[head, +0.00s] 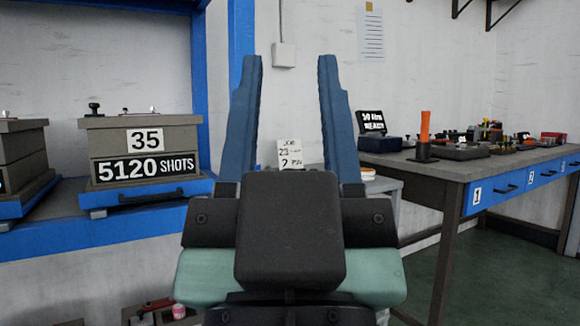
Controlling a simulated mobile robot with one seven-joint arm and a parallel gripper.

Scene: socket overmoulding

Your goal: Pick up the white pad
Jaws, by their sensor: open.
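My gripper (290,62) is open and empty in the middle of the head view, its two blue fingers pointing up and well apart. A small white pad or card (290,154) with dark handwriting shows between the fingers, farther back. It appears upright at the back of a grey surface; my gripper hides much of what is around it. I cannot tell what holds it up or how far it is from the fingers.
A grey box marked 35 and 5120 shots (146,150) stands on a blue rack (70,232) at left. At right, a workbench (452,168) carries an orange-handled tool (425,130), a dark sign (371,121) and several small parts. Open floor (490,275) lies below the bench.

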